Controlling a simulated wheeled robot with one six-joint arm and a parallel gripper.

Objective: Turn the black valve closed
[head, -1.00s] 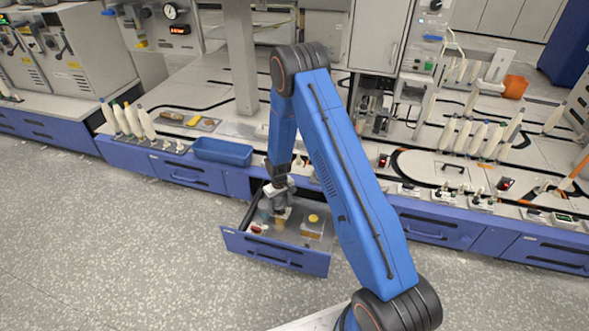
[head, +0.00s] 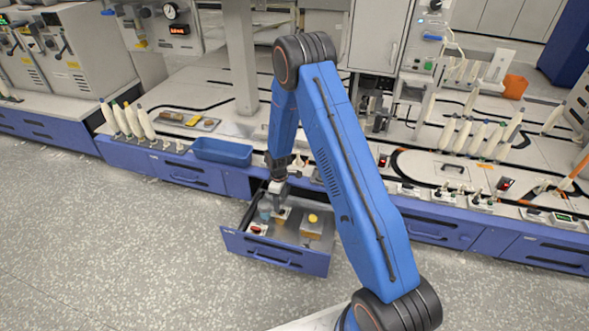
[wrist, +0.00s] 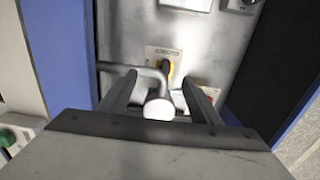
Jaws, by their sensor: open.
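My gripper (head: 278,192) points down over the back left part of an open blue drawer (head: 275,252). In the wrist view my gripper (wrist: 160,100) has its two dark fingers apart. A grey bent rod (wrist: 157,106) with a pale round end shows in the gap between them; I cannot tell whether a finger touches it. I cannot pick out the black valve with certainty in either view. Beyond the fingers a yellow piece (wrist: 174,70) sits on a pale plate on the drawer's metal floor.
A blue tray (head: 222,151) stands on the bench above. White bobbins (head: 135,120) stand left of it. The speckled floor in front is clear.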

